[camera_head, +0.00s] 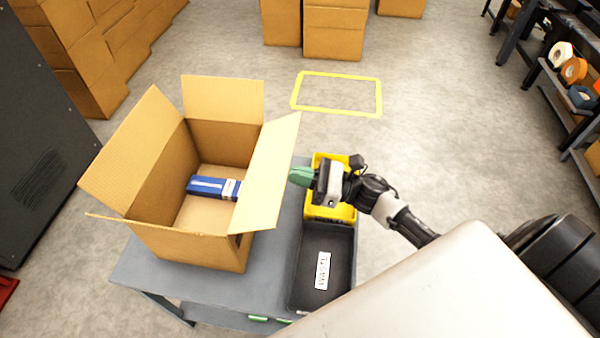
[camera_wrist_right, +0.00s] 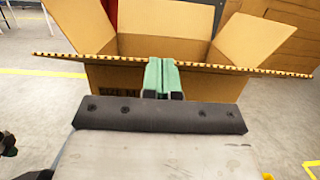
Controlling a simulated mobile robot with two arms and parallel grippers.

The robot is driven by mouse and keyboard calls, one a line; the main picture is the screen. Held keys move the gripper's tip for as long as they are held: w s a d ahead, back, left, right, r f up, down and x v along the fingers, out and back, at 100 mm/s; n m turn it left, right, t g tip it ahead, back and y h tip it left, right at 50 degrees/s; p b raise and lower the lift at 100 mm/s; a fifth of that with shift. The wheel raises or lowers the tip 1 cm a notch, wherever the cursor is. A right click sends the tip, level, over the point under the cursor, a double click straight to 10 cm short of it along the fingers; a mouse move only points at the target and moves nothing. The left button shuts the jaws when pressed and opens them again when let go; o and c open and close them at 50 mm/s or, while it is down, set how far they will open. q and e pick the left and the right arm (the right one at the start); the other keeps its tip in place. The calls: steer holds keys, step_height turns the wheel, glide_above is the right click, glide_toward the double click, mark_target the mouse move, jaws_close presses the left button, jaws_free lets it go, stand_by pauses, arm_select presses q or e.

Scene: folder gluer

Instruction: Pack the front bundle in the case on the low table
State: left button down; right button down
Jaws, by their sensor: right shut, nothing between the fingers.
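An open cardboard case (camera_head: 190,245) stands on the low grey table (camera_head: 155,270) with its flaps spread. A blue bundle with a white band (camera_head: 208,187) lies flat inside on the case floor. My right gripper (camera_head: 294,176), with green fingers, is shut and empty just right of the case's right flap, above the yellow bin. In the right wrist view the green fingertips (camera_wrist_right: 161,66) are together in front of the case's near flap edge (camera_wrist_right: 215,68). The inside floor of the case is hidden in that view. My left gripper is not in view.
A yellow bin (camera_head: 330,212) and a black tray with a white label (camera_head: 309,232) sit at the table's right side. Stacked cartons (camera_head: 333,30) stand at the back. A yellow floor outline (camera_head: 337,75) encloses bare floor. A dark shelf with tape rolls (camera_head: 575,105) stands at right.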

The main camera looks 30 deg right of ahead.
steer(key=r+h+p, duration=0.1)
steer(key=p, duration=0.2)
steer(key=w+a+r+g+h+p, duration=0.1)
steer(key=r+p, duration=0.1)
steer(key=p, duration=0.1)
steer(key=a+r+g+h+p, duration=0.1)
steer(key=r+p, duration=0.1)
steer(key=p, duration=0.1)
steer(key=shift+w+r, duration=0.15)
steer(key=shift+w, duration=0.2)
steer(key=shift+w+a+r+g+h+p, duration=0.15)
steer(key=shift+w+a+g+h+p, duration=0.1)
steer(key=shift+a+g+h+p, duration=0.35)
steer(key=shift+w+a+r+p, duration=0.2)
steer(key=shift+w+a+p, duration=0.05)
steer(key=shift+w+p, duration=0.05)
